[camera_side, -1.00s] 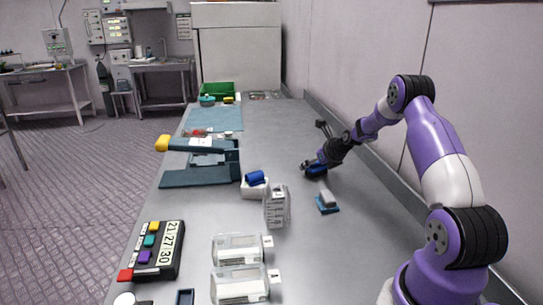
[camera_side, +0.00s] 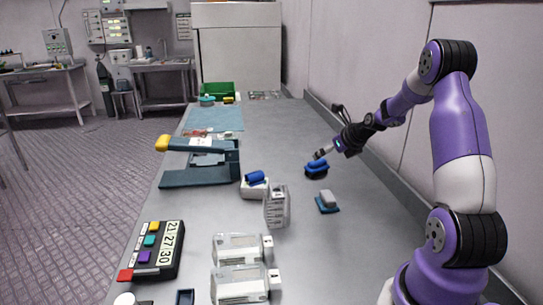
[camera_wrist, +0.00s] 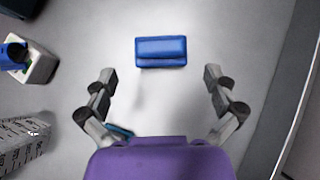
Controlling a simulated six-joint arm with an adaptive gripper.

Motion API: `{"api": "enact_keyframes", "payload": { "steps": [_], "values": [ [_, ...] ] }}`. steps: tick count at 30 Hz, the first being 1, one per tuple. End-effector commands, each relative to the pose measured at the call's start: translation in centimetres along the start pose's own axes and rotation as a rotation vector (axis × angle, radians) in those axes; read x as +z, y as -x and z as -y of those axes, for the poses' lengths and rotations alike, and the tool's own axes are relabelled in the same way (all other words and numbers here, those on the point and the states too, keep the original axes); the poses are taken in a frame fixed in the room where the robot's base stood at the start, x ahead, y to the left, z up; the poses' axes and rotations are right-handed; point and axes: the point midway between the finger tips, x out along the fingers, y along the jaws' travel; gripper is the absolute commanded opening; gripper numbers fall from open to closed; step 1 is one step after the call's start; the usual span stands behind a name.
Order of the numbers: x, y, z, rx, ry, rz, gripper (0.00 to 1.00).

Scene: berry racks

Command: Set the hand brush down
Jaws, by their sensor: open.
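The hand brush (camera_side: 316,168) has a blue top over a dark underside. It stands on the bench toward the right wall, and its blue top shows in the wrist view (camera_wrist: 161,51). My gripper (camera_side: 322,154) is just above and to the right of it in the side view. In the wrist view my gripper (camera_wrist: 160,77) has its two fingers spread wide, with nothing between the tips. The brush lies beyond the tips, apart from both fingers.
A grey block on a blue base (camera_side: 327,202) stands nearer the camera. A white box with a blue roll (camera_side: 254,187), a clear rack (camera_side: 277,207) and a large teal press-like device (camera_side: 205,165) stand to the left. The wall (camera_side: 380,120) bounds the right side.

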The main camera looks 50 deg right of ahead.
Motion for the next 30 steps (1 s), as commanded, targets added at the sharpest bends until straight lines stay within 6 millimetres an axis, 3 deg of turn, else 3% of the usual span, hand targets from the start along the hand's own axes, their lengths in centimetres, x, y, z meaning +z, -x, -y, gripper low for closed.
{"api": "enact_keyframes", "payload": {
  "steps": [3, 8, 11, 14, 17, 21, 25, 30],
  "values": [
    [0.1, 2.0, 0.1, -0.003, 0.0, 0.002, 1.0],
    [0.1, 3.4, -0.2, 0.003, 0.016, -0.001, 1.0],
    [0.6, 4.2, -2.1, 0.022, 0.161, -0.015, 1.0],
    [1.5, 5.9, -6.1, 0.067, 0.505, -0.037, 1.0],
    [1.6, 8.8, -11.5, 0.14, 1.003, -0.05, 1.0],
    [-0.1, 13.7, -18.0, 0.257, 1.746, -0.019, 1.0],
    [-3.0, 18.3, -21.9, 0.361, 2.395, 0.076, 1.0],
    [-6.8, 22.4, -24.1, 0.46, 3.036, 0.256, 1.0]
  ]
}}
